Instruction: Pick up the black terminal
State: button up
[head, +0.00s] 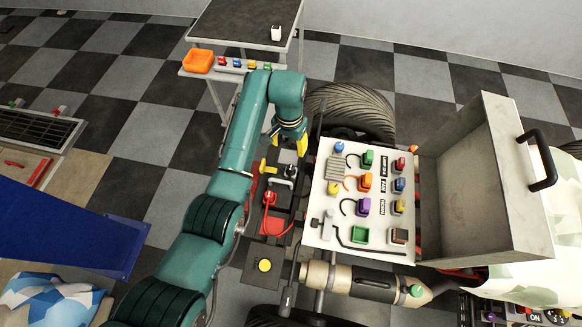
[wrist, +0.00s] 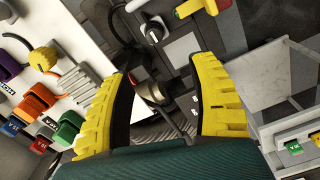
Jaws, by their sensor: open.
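The black terminal (head: 290,171) is a small dark cap with a pale collar on the dark plate of the vehicle, right of a yellow handle (head: 267,167). In the wrist view the black terminal (wrist: 152,31) shows as a round dark cap near the top, beyond the fingertips. My gripper (head: 288,144) is above and behind it in the head view, apart from it. In the wrist view my gripper (wrist: 165,68) has its yellow fingers spread wide, with nothing gripped. A dark cylinder with a reddish band (wrist: 148,90) shows between the fingers, farther down.
A red terminal (head: 269,198) with a red cable is in front of the black one. A white panel of coloured switches (head: 325,228) stands close on the right, beside an open grey box (head: 490,190). A tyre (head: 352,106) and a side table (head: 240,22) are behind.

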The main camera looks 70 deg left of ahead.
aim_at(291, 167)
notch_tip(291, 167, down, 8)
jog(key=shift+d+f+b, duration=0.1)
jog(key=shift+f+b, duration=0.15)
jog(key=shift+b, duration=1)
jog(key=f+b, duration=0.1)
jog(key=f, duration=0.1)
jog(key=d+f+b, duration=0.1)
jog(key=f, duration=0.2)
jog(key=shift+f, duration=0.15)
grip_shut()
